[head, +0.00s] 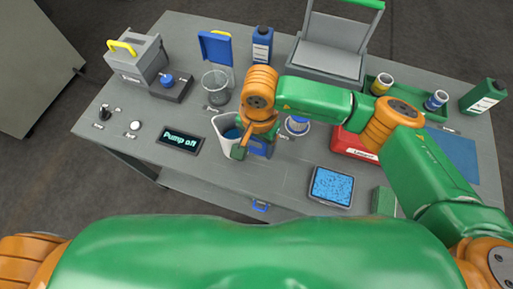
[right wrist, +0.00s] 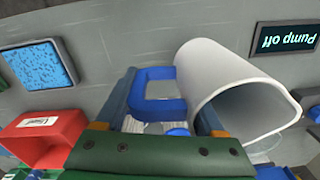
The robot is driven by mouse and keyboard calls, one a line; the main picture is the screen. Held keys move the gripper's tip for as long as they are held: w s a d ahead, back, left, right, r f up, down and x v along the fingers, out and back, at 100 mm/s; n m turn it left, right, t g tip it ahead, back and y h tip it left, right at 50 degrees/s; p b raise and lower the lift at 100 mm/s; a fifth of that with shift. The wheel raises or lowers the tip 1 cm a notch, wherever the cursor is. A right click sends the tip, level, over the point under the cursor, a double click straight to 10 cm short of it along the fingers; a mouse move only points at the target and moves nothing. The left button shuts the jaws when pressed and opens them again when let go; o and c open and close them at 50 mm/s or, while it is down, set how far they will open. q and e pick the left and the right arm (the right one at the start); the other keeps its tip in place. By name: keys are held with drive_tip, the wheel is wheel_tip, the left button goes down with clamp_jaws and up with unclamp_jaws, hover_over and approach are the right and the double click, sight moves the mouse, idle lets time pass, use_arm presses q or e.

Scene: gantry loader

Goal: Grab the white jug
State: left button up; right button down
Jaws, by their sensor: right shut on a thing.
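The white jug (head: 222,125) stands on the grey workbench, left of my right gripper (head: 247,145) in the head view. My arm hides part of the jug's right side in the head view. My left gripper is not in view.
A glass beaker (head: 216,88) stands behind the jug, and the "Pump off" display (head: 181,140) lies to its left. A red container (head: 350,143) and a blue-speckled tray (head: 331,187) are farther right.

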drive_tip(key=shift+r+b, duration=0.45)
drive_tip(key=shift+r, duration=2.6)
idle(0.4)
